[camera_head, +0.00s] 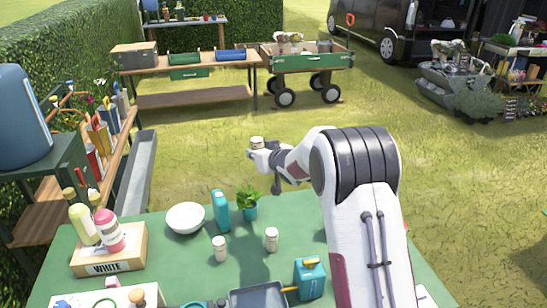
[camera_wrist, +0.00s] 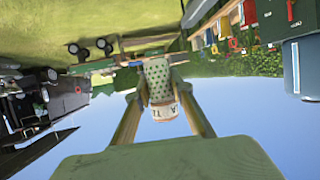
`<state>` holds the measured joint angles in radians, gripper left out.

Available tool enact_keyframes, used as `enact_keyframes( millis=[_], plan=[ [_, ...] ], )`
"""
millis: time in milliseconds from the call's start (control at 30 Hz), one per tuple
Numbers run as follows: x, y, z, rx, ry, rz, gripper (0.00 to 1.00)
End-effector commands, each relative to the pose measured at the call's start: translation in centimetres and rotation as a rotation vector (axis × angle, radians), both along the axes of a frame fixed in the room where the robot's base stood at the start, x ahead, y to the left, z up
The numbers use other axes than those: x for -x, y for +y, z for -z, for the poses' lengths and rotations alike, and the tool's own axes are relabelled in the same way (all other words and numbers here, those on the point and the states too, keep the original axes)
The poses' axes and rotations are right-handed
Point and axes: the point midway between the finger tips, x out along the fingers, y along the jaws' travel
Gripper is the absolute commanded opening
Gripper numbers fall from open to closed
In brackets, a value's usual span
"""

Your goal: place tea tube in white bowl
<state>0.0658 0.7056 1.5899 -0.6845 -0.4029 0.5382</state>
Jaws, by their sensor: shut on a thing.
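My gripper (camera_head: 266,152) is raised beyond the far edge of the green table, shut on the tea tube (camera_head: 257,142). In the wrist view, my gripper (camera_wrist: 158,92) has a finger on each side of the tea tube (camera_wrist: 158,80), which is pale with dark dots and has a partly readable label band at the near end. The white bowl (camera_head: 185,218) stands on the table, below and to the left of my gripper. It looks empty, and it is not seen in the wrist view.
A blue carton (camera_head: 221,211) and a potted plant (camera_head: 249,205) stand just right of the bowl. Two small jars (camera_head: 220,249) (camera_head: 271,240) stand nearer. A wooden box (camera_head: 110,250) with bottles is at left. A blue can (camera_head: 310,278) and grey tray (camera_head: 258,298) are in front.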

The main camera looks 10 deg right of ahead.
Motion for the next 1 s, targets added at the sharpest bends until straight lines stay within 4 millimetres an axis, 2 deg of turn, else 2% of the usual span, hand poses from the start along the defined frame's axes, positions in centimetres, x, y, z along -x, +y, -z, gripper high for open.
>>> enact_keyframes(
  millis=[33,200,1000],
  plan=[
    [-0.3,1.1,-0.1,0.001,0.000,0.002,0.00],
    [-0.8,3.5,-0.3,0.000,0.000,0.018,0.00],
    [-1.1,12.8,-0.1,0.000,0.000,0.056,0.00]
  ],
)
